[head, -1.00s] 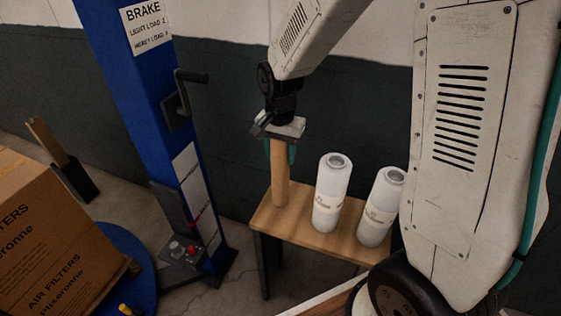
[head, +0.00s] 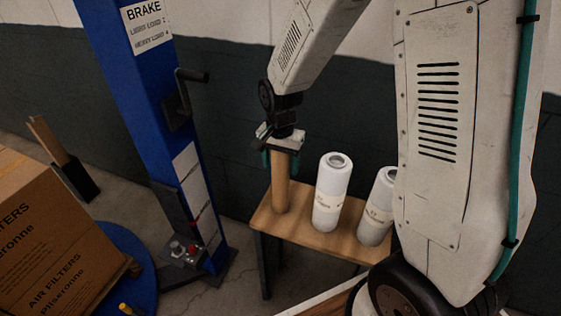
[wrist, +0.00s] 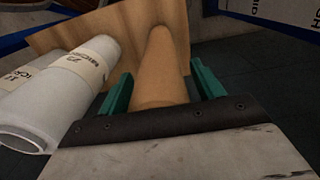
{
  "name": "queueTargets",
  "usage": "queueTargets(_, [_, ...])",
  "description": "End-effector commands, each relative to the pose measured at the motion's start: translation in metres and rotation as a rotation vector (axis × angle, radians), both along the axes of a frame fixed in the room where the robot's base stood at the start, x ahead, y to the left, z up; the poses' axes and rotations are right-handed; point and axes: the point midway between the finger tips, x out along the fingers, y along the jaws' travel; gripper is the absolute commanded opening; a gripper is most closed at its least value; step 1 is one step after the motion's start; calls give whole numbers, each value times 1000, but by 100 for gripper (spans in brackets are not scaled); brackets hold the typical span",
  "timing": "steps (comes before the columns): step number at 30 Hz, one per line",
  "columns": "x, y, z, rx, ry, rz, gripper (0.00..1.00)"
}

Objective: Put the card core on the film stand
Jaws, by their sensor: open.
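The card core (head: 281,190), a plain brown tube, stands upright at the left end of the film stand (head: 310,238), a small table with a wooden top and dark legs. My gripper (head: 280,162) is above the stand, pointing down, with its green fingers on either side of the core's upper part. In the wrist view the core (wrist: 163,65) runs between the open fingers (wrist: 162,85), with some gap at the right finger. The core's top end is hidden by my gripper. Its lower end appears to rest on the wooden top.
Two white film rolls (head: 331,192) (head: 375,210) stand on the stand, right of the core; they also show in the wrist view (wrist: 75,75). A blue mast (head: 150,130) with a crank rises to the left. A carton (head: 50,245) sits on a blue turntable at far left.

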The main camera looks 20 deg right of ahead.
Motion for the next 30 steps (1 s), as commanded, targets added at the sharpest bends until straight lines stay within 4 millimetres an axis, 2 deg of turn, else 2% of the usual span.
queueTargets(4, [0, 0, 5, 0, -3, 0, 66])
queueTargets(7, [1, 0, 18, 0, -4, 0, 66])
queueTargets(15, [1, 0, 77, 1, -6, 0, 66])
queueTargets(21, [1, 0, 110, 1, -4, 0, 66])
queueTargets(30, [-2, -1, 126, 0, -1, 7, 66])
